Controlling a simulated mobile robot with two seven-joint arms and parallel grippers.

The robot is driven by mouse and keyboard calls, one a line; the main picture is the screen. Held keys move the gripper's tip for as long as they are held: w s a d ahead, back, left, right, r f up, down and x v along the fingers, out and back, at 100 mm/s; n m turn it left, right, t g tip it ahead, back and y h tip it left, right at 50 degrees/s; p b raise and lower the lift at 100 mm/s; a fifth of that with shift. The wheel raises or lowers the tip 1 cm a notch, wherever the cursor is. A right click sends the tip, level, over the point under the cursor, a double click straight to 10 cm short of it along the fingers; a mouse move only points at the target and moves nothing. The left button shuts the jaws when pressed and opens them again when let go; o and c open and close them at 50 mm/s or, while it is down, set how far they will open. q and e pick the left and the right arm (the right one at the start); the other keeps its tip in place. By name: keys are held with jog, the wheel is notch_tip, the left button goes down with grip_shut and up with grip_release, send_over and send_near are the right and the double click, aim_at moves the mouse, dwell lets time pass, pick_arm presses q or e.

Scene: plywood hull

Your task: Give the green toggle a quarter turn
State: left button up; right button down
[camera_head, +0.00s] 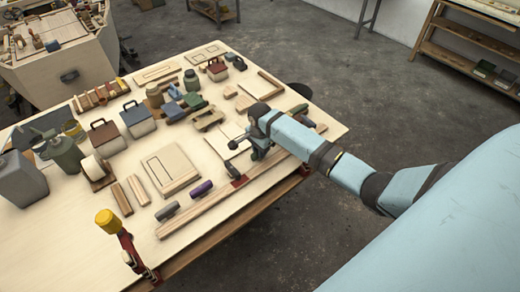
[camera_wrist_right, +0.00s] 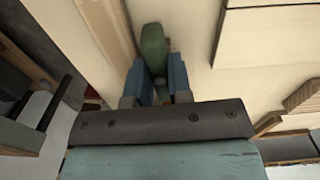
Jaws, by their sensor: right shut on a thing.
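The green toggle (camera_wrist_right: 152,42) shows in the right wrist view as an upright-looking green bar with rounded ends. My right gripper (camera_wrist_right: 159,82) has one blue finger on each side of its lower part and is shut on it. In the head view my right gripper (camera_head: 257,152) is low over the right side of the workbench, by the long wooden strip near the front edge. There the arm and gripper mostly hide the toggle. My left gripper is not in view.
The workbench (camera_head: 85,225) holds several tools, boxes and wood pieces. A clamp with a yellow handle (camera_head: 106,220) stands at the front edge. Bare floor surrounds the bench's right side.

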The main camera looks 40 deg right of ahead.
jog(key=shift+w+d+r, duration=0.1)
jog(key=shift+d, duration=0.05)
jog(key=c, duration=1)
grip_release()
jog(key=shift+c, duration=0.2)
notch_tip(320, 180, up, 14)
jog(key=b, duration=0.1)
jog(key=shift+b, duration=0.35)
